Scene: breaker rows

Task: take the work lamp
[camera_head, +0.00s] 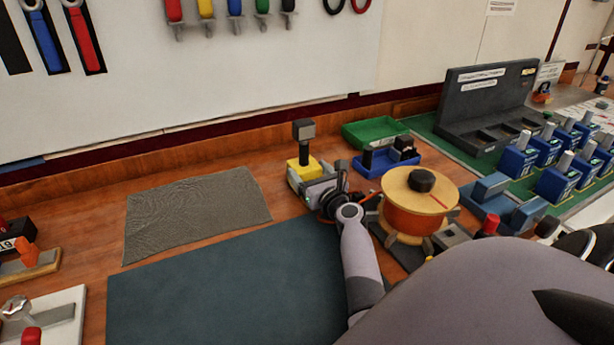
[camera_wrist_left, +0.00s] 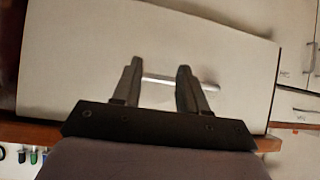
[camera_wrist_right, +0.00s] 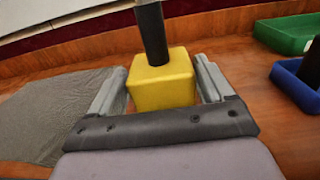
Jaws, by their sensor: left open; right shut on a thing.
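The work lamp has a yellow block base (camera_head: 306,169), a dark stem and a dark square head (camera_head: 303,129). It stands upright near the back of the wooden bench in the head view. My right gripper (camera_head: 310,176) is shut on the yellow base, one finger on each side. In the right wrist view the yellow base (camera_wrist_right: 160,85) sits between the fingers, and the lamp head is out of frame. My left gripper (camera_wrist_left: 158,68) is open and faces a pale panel in the left wrist view; it is not in the head view.
A green tray (camera_head: 376,131) and a blue bin (camera_head: 372,164) stand just right of the lamp. A wooden-topped spool (camera_head: 419,192) is close to my right arm. A grey mat (camera_head: 195,215) and a dark blue mat (camera_head: 225,285) lie clear to the left.

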